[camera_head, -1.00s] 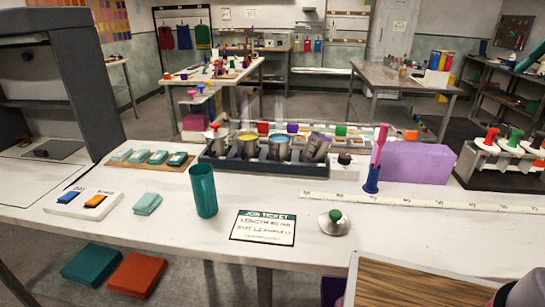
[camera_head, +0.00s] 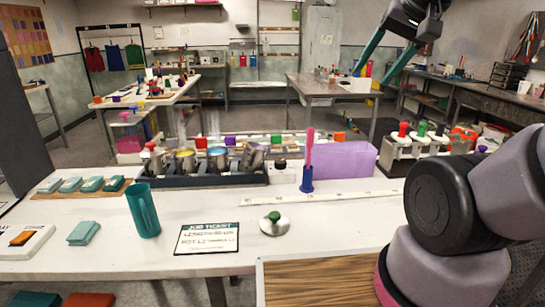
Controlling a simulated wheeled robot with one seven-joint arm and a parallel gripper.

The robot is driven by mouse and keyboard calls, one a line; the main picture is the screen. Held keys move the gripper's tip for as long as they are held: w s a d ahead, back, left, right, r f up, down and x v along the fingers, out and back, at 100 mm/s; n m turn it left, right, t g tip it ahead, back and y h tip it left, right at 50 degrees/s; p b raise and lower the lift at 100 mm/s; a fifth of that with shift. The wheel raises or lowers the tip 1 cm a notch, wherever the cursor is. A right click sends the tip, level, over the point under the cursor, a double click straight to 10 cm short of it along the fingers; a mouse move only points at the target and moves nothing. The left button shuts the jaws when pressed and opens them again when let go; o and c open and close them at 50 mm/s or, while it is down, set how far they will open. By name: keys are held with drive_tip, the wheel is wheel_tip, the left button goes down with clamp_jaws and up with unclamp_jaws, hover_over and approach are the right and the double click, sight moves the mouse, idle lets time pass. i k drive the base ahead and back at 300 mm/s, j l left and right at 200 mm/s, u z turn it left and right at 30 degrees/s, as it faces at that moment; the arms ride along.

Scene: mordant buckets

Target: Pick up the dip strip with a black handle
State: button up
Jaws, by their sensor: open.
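No dip strip with a black handle can be made out for certain. A small black knob (camera_head: 281,163) stands at the right end of the bucket tray; its lower part is too small to identify. A rack (camera_head: 415,148) at the right holds upright pieces with red, green and dark tops, partly hidden by my arm. I cannot tell whether the dark-topped piece (camera_head: 440,130) is black. My gripper (camera_head: 369,80) is raised at the upper right, its teal fingers spread apart and empty, well above the table and apart from everything on it.
A dark tray (camera_head: 200,179) holds several metal buckets. A teal cup (camera_head: 143,212), job ticket (camera_head: 207,238) and green-knobbed metal lid (camera_head: 274,223) are nearer. The white table (camera_head: 340,221) is clear around the lid.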

sight(438, 135)
drive_tip(key=l, duration=2.65)
drive_tip(key=i+u, duration=0.05)
